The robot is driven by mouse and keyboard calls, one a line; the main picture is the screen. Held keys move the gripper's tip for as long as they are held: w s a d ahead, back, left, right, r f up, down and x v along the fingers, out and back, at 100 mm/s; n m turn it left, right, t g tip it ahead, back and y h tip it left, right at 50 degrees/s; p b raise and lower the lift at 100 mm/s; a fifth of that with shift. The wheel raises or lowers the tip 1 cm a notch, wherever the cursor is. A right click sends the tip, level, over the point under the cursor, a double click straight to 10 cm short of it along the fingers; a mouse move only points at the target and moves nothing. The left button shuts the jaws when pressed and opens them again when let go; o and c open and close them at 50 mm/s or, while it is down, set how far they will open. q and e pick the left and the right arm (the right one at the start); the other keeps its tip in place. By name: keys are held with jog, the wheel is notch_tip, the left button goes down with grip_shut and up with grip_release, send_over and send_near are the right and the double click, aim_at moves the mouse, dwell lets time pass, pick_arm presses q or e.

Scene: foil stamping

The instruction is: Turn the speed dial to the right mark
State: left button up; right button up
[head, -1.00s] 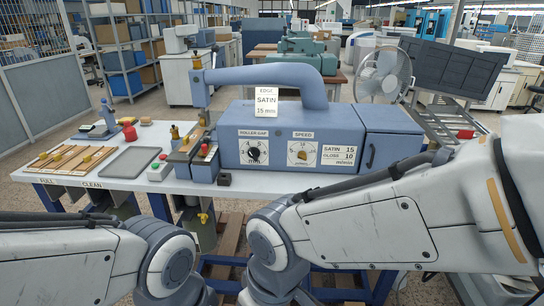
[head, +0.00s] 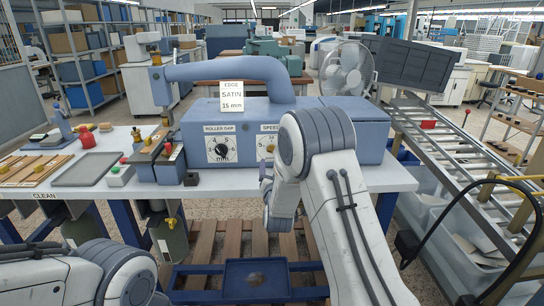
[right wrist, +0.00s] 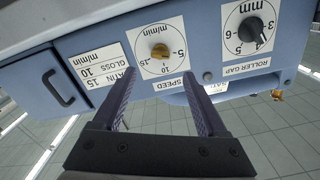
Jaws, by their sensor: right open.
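The speed dial (right wrist: 160,51) has a brass knob on a white numbered plate. It appears upside down in the right wrist view, and I cannot read its pointer for certain. In the head view its plate (head: 268,139) is partly hidden by my right arm. My right gripper (right wrist: 159,80) is open and empty, its two dark fingers pointing toward the dial panel with the knob between and beyond their tips. It seems apart from the knob. Its jaws are mostly hidden in the head view (head: 266,178). My left arm shows at lower left; its gripper is out of view.
The black roller gap dial (head: 221,149) sits beside the speed dial on the blue machine (head: 200,122). A card (right wrist: 100,72) reads satin 15, gloss 10 m/min. A hanging tag (head: 231,96) reads satin. A roller conveyor (head: 450,165) stands at right.

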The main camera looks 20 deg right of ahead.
aim_at(272, 152)
jog(key=p+x, duration=0.2)
jog(key=x, duration=0.8)
grip_shut()
jog(key=shift+f+m+b, duration=0.15)
jog(key=shift+m+b, duration=0.25)
jog(key=shift+b, duration=0.25)
jog(key=m+b, duration=0.5)
jog(key=b, duration=0.3)
jog(key=m+b, duration=0.6)
jog(key=b, duration=0.2)
jog(key=shift+f, duration=0.25)
jog(key=m+b, duration=0.9)
jog(key=b, duration=0.2)
jog(key=shift+r+b, duration=0.1)
jog(key=shift+b, duration=0.2)
jog(key=m+b, duration=0.2)
jog(key=m, duration=0.1)
jog(key=shift+r+m, duration=0.1)
jog(key=shift+m, duration=0.2)
jog(key=shift+r+m+b, duration=0.1)
jog(key=shift+m+b, duration=1)
jog(key=shift+m, duration=0.6)
